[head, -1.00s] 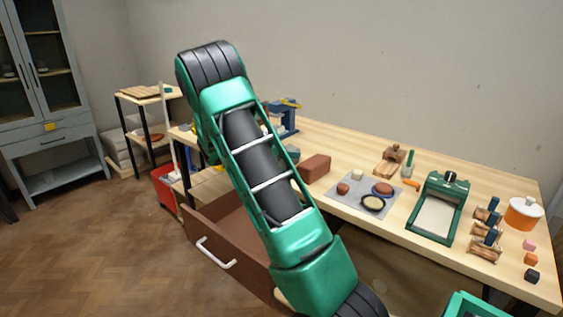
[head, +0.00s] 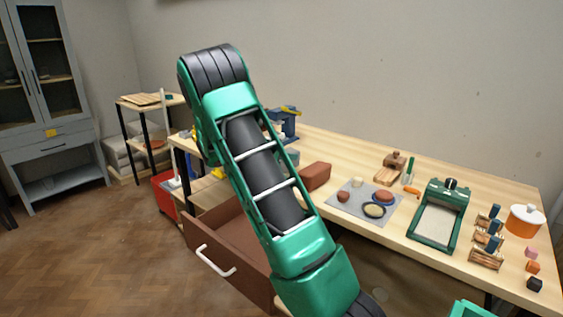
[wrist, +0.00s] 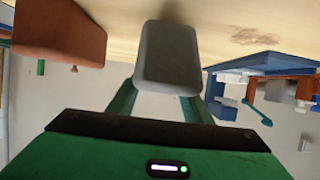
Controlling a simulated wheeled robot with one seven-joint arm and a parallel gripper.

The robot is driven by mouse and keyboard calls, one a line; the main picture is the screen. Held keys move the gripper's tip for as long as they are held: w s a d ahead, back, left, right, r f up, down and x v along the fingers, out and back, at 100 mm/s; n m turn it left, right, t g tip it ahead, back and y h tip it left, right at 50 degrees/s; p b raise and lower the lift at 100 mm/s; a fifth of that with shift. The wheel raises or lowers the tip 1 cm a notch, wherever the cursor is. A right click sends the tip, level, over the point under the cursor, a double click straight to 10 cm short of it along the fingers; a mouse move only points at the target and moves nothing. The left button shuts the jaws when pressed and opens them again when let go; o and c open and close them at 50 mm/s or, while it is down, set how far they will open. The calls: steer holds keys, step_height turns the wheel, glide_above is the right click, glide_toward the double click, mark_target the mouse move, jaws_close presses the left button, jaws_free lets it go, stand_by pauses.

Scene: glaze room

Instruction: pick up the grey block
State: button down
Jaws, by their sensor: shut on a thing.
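The grey block (wrist: 168,55) fills the upper middle of the wrist view, with its rounded face toward the camera. My gripper (wrist: 164,92) has its green fingers on either side of it and is shut on it. The block's far end meets the pale wooden surface in the picture; I cannot tell whether it touches it or is clear of it. In the head view my green and black arm hides most of the gripper and the block.
A red-brown brick (head: 316,176) lies near the bench edge; in the wrist view it is left of the block (wrist: 58,34). A blue device (head: 285,122) stands behind my arm. An open brown drawer (head: 232,244) juts out below. A grey board (head: 345,205) holds small items.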

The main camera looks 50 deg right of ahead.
step_height(320, 180, up, 2)
steer(key=shift+r, duration=0.25)
steer(key=s+r+v, duration=0.1)
steer(key=s+v, duration=0.1)
steer(key=v, duration=1.1)
steer(key=shift+s+d+r, duration=0.15)
steer(key=shift+d+r, duration=0.2)
